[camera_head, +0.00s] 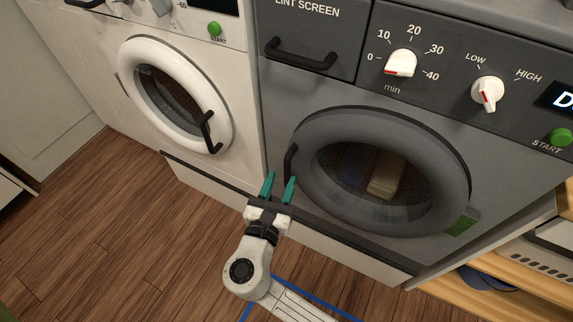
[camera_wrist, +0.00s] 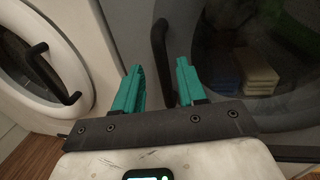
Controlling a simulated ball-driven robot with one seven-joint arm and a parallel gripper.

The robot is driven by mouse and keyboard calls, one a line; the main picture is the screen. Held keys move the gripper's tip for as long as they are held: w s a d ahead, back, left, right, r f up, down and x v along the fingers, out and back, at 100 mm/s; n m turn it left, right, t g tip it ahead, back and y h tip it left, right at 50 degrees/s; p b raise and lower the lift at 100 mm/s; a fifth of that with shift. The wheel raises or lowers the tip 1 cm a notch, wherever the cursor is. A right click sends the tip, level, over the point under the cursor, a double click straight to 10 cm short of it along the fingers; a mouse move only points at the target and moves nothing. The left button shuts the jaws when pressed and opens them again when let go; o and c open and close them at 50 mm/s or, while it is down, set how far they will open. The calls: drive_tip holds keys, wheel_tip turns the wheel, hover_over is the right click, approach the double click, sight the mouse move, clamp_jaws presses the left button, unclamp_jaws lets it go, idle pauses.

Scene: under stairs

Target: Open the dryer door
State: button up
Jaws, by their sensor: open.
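The dryer is the grey machine on the right, with a round grey door (camera_head: 455,190) that is shut. The door's black handle (camera_head: 290,162) is on its left side and stands upright; it also shows in the wrist view (camera_wrist: 160,52). My gripper (camera_head: 279,186) is open, its two teal fingers apart and empty. In the wrist view my gripper (camera_wrist: 162,82) points at the handle, which shows between and beyond the fingertips. Whether the handle's lower end lies between the fingers I cannot tell. Cloth and a pale block show dimly through the dryer glass.
A white washer (camera_head: 235,90) with a round white door and black handle (camera_head: 208,132) stands close on the left. A wooden shelf (camera_head: 478,292) is at the lower right. The wooden floor (camera_head: 110,220) at the left is clear.

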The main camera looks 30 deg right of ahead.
sight(286, 170)
drive_tip(key=shift+x, duration=2.7)
clamp_jaws()
